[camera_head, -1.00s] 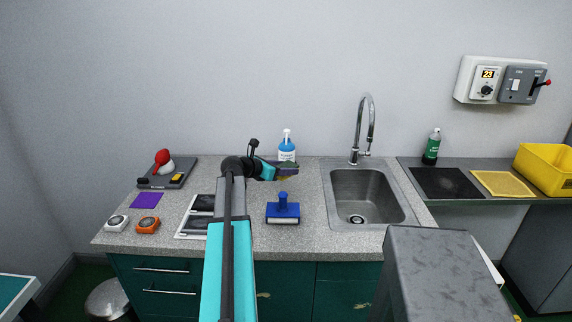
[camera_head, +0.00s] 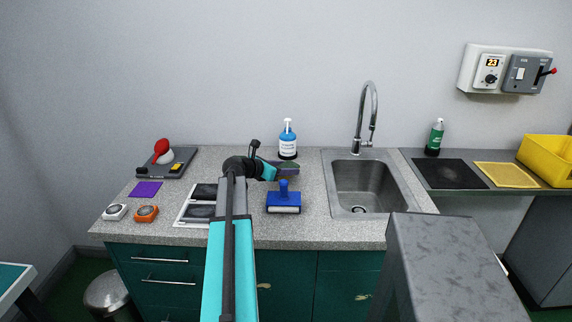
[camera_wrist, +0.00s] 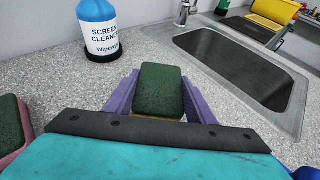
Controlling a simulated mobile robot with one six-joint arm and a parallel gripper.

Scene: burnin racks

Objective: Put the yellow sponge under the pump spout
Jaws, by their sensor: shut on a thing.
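My gripper (camera_head: 288,168) is shut on the yellow sponge (camera_wrist: 158,92), which has a dark green top and a thin yellow edge between the purple fingers. The sponge is held over the counter, in front of the pump bottle (camera_head: 287,142) and apart from it. The bottle is blue with a white pump head (camera_head: 288,122) and stands upright on a black base near the wall. In the wrist view the bottle (camera_wrist: 98,25) is ahead and to the left, labelled "Screen Cleaner"; its pump head is out of frame there.
A second sponge, pink with a green top (camera_wrist: 10,135), is at the left in the wrist view. A blue-handled tool (camera_head: 283,200) stands in front of my gripper on the counter. The sink (camera_head: 368,188) is to the right. Clear counter surrounds the bottle.

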